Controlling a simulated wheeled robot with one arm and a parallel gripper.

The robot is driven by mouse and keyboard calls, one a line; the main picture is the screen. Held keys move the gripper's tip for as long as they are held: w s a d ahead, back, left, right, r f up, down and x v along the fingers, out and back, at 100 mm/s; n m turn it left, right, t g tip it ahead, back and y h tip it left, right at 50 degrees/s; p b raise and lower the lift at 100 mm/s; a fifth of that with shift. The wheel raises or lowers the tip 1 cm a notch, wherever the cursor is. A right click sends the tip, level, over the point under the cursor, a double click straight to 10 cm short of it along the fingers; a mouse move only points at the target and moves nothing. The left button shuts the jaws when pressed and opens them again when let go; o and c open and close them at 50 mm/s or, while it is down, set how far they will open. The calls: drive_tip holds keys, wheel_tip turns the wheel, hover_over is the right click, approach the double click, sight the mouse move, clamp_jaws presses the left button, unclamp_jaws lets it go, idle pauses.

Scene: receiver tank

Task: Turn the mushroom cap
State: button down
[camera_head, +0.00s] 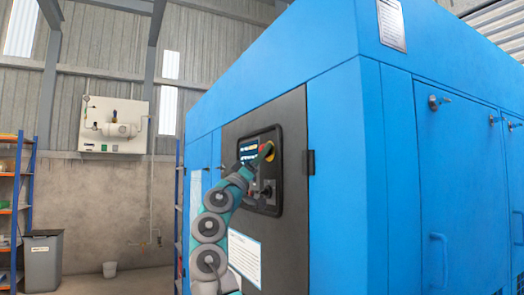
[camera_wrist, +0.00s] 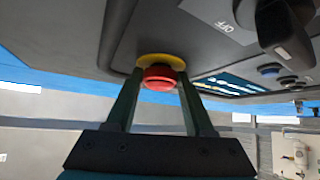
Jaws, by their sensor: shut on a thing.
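The mushroom cap (camera_wrist: 159,77) is red with a yellow collar (camera_wrist: 160,60) behind it, on a dark control panel. In the wrist view it sits between the fingertips of my gripper (camera_wrist: 160,88), which is shut on it, one finger on each side.
The control panel (camera_head: 273,208) also has a black handle (camera_wrist: 287,30) by an "OFF" label, a lit screen (camera_wrist: 228,86) and small buttons. The blue cabinet (camera_head: 335,110) fills the right.

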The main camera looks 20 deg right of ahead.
drive_tip(key=shift+w+m+g+h+p, duration=0.2)
drive_tip(key=shift+m+g+h+p, duration=0.4)
drive_tip(key=shift+m+g, duration=0.8)
drive_tip(key=shift+m, duration=0.4)
drive_tip(key=shift+c, duration=1.3)
unclamp_jaws()
drive_tip(key=shift+s+a+f, duration=0.1)
drive_tip(key=shift+a+f, duration=0.25)
drive_tip(key=shift+f, duration=0.15)
drive_tip(key=b+v, duration=0.2)
drive_tip(key=v, duration=0.4)
drive_tip(key=shift+a+f, duration=0.2)
drive_tip(key=shift+a, duration=0.05)
drive_tip(key=shift+s, duration=0.1)
